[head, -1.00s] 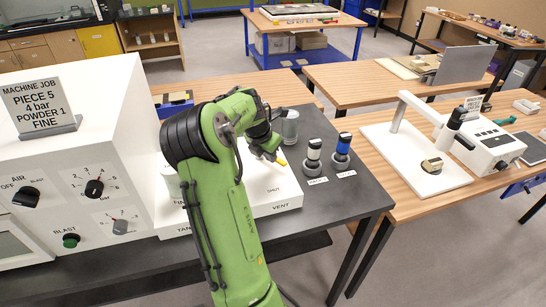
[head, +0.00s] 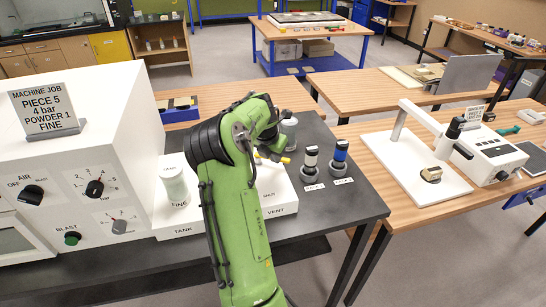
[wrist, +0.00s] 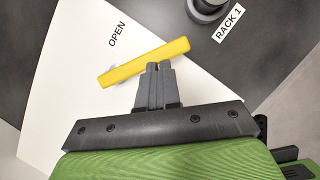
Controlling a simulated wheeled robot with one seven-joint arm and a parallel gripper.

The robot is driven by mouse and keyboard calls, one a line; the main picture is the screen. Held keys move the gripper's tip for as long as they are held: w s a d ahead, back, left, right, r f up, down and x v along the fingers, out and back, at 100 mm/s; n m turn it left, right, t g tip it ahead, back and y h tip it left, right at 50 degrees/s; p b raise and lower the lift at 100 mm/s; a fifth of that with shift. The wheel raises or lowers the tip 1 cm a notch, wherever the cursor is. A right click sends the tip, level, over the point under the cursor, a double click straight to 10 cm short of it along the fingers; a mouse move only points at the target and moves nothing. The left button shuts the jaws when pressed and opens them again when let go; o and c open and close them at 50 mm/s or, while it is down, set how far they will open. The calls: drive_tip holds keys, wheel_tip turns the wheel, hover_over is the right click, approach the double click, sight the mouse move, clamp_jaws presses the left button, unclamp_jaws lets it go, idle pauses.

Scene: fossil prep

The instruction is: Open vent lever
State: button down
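The vent lever is a yellow bar (wrist: 145,62) on the white vent box (wrist: 60,100). In the wrist view it lies slanted, lower left to upper right, with the OPEN label (wrist: 117,34) beyond its left part. In the head view only its yellow end (head: 286,160) shows beside my gripper; the SHUT label (head: 268,195) is on the box's near side. My gripper (wrist: 158,66) has its fingers together, with nothing visible between them. The tips are right at the lever's near side; I cannot tell whether they touch it.
A white FINE canister (head: 174,185) stands on the tank box left of my arm. Two dark-based bottles, white-banded (head: 310,163) and blue-banded (head: 340,158), stand to the right on the black bench (head: 345,205). A grey-white cylinder (head: 289,130) is behind my gripper.

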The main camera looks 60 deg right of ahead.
drive_tip(key=shift+s+d+f, duration=0.1)
drive_tip(key=shift+s+d, duration=0.15)
drive_tip(key=shift+d, duration=0.15)
idle(0.4)
